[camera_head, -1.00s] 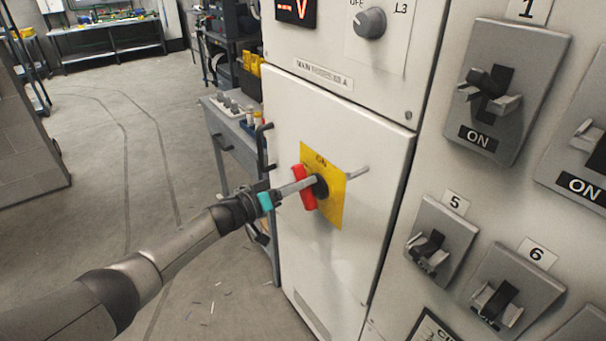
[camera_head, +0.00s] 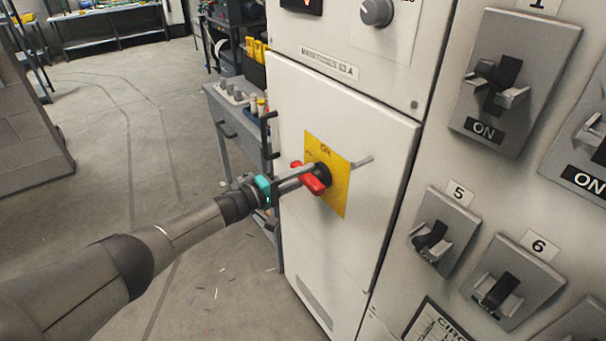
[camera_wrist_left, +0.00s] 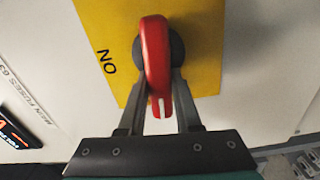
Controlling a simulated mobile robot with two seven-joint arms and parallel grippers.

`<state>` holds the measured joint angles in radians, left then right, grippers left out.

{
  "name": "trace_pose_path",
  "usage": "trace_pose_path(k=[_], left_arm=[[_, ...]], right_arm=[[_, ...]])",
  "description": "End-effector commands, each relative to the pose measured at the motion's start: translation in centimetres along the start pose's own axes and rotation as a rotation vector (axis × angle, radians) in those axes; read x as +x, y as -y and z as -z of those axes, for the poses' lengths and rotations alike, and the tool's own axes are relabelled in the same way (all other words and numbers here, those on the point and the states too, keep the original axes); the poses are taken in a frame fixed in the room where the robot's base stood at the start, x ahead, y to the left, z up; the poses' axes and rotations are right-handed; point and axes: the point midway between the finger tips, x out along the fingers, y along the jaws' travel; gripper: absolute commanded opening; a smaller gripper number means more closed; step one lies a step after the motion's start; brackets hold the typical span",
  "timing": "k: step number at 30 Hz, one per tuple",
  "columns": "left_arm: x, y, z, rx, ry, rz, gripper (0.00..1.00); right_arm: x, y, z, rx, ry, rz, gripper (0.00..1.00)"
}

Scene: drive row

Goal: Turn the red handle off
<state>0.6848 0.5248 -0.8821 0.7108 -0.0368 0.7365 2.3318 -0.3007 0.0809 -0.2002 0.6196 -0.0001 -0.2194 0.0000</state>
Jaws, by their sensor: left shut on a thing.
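The red handle (camera_head: 313,184) sits on a dark hub in front of a yellow plate (camera_head: 337,195) on the white cabinet door. It lies slanted, running from upper left to lower right in the head view. The plate is marked ON at its top. My left gripper (camera_head: 305,176) reaches in from the left and is shut on the handle. In the left wrist view the two grey fingers (camera_wrist_left: 160,92) lie on either side of the red handle (camera_wrist_left: 156,60). They hide part of its sides and the hub. My right gripper is not in view.
Several grey switches, such as the one marked 5 (camera_head: 440,228), are on the panel at right. A workbench (camera_head: 235,125) stands behind left. Open floor (camera_head: 110,140) lies at left.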

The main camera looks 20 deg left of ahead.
Motion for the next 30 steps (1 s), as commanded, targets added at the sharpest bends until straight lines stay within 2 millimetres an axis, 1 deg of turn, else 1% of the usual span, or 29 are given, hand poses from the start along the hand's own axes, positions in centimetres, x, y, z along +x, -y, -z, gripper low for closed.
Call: trace_pose_path(k=[9, 23, 24, 30], left_arm=[[0.01, 0.26, -0.11, -0.095, 0.002, 0.001, 0.0], [0.02, 0.29, -0.15, -0.113, 0.002, 0.001, 0.0], [0.02, 0.29, -0.16, -0.114, 0.002, 0.001, 0.34], [0.02, 0.28, -0.14, -0.111, 0.001, 0.001, 0.56]], right_arm=[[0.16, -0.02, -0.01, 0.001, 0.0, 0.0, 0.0], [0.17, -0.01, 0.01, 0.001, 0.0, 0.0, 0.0], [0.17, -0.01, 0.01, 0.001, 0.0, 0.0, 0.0], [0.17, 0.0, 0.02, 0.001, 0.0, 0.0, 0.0]])
